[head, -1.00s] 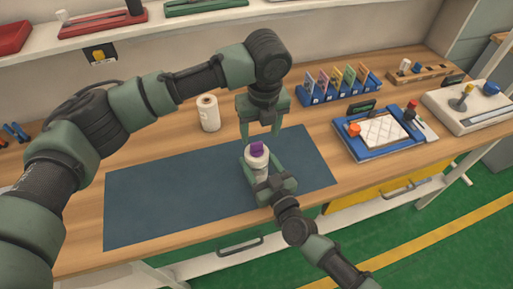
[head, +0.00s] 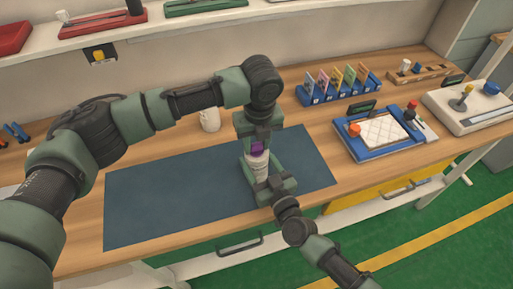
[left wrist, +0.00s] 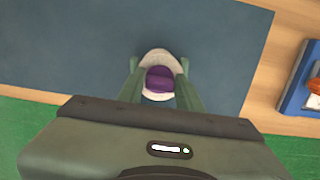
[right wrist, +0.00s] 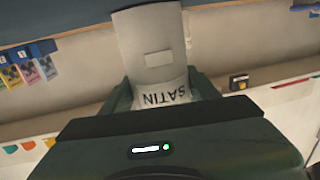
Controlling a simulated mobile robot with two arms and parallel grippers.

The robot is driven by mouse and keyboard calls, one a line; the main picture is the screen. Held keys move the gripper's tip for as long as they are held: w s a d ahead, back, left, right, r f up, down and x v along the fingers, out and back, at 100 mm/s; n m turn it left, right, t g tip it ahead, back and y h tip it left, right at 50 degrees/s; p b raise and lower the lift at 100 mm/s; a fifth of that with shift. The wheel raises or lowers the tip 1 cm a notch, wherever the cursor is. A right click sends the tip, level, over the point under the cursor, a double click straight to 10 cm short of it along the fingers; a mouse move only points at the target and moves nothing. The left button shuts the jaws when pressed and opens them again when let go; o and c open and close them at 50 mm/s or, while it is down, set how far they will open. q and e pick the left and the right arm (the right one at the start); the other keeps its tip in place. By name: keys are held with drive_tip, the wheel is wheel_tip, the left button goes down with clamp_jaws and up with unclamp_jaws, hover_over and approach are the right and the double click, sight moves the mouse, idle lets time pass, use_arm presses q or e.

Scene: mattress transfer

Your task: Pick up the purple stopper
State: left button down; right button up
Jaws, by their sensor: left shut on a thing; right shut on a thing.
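The purple stopper (head: 257,147) sits in the top of a white bottle (head: 257,166), which stands upright above the dark blue mat (head: 160,200). My left gripper (head: 257,150) comes down from above and is shut on the stopper. In the left wrist view the stopper (left wrist: 160,79) lies between the two fingers, with the pale bottle rim around it. My right gripper (head: 262,176) is shut on the bottle body from the front. In the right wrist view the bottle (right wrist: 155,45) fills the space between the fingers and shows the letters "SATIN". The bottle's underside is hidden.
A white roll (head: 210,119) stands behind the mat, partly covered by my left arm. A blue card rack (head: 338,92), a blue tray (head: 385,132) and a control box (head: 475,103) are to the right. The left part of the mat is clear.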

sight(256, 143)
use_arm(q)
wheel_tip(256, 143, up, 10)
drive_tip(key=shift+r, duration=0.1)
idle(0.4)
idle(0.4)
use_arm(e)
drive_tip(key=o, duration=1.8)
drive_tip(key=shift+o, duration=0.2)
drive_tip(key=v, duration=1.2)
